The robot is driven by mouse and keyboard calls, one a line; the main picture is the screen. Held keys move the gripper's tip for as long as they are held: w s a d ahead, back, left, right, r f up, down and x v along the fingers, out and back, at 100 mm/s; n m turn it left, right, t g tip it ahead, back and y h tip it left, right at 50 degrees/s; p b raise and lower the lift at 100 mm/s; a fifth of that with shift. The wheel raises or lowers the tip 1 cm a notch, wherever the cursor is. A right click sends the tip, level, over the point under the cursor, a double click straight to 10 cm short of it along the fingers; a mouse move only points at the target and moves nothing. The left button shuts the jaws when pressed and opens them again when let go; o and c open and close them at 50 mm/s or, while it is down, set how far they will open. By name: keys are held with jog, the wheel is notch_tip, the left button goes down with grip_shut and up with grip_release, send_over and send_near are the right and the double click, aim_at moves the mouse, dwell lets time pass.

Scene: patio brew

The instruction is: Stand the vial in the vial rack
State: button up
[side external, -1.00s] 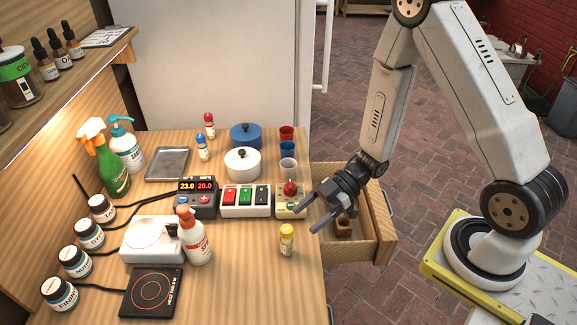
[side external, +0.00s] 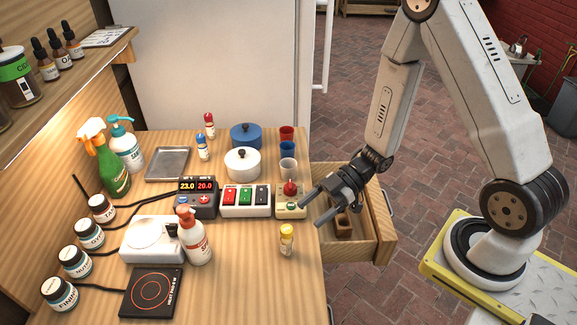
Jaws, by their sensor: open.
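A yellow-capped vial (side external: 286,240) stands upright near the right edge of the bench. A blue-capped vial (side external: 202,148) and a red-capped vial (side external: 209,126) stand farther back; I cannot tell which one is meant. A small brown wooden block (side external: 343,227) sits in the open drawer (side external: 373,255), partly hidden behind my gripper; it may be the vial rack, but I cannot see holes clearly. My gripper (side external: 310,213) is open and empty, above the bench's right edge and the drawer, up and right of the yellow-capped vial and apart from it.
A control box with a red knob (side external: 290,202) is close to my fingertips on the left. The bench front around the yellow-capped vial is clear.

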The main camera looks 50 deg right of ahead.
jog(key=shift+w+d+t+h, duration=0.1)
jog(key=shift+w+t+h, duration=0.2)
jog(key=shift+w, duration=0.15)
jog(key=w+d+m+t+h, duration=0.1)
jog(key=w+d+m+h, duration=0.1)
jog(key=w+h, duration=0.1)
jog(key=w+d+m+t+h, duration=0.1)
jog(key=h, duration=0.1)
jog(key=shift+w+d+r+t, duration=0.15)
jog(key=shift+w+r+t, duration=0.15)
jog(key=shift+w+r, duration=0.05)
jog(key=d+r+m+h, duration=0.3)
jog(key=d+m+h, duration=0.2)
jog(key=s+a+r+m+g+h, duration=0.1)
jog(key=s+r+m+g+h, duration=0.1)
jog(key=s+r+m+g, duration=0.2)
jog(key=s+m, duration=0.3)
jog(key=s, duration=0.1)
jog(key=shift+s+a, duration=0.15)
jog(key=shift+a, duration=0.2)
jog(key=shift+o, duration=0.5)
jog(key=shift+f, duration=0.1)
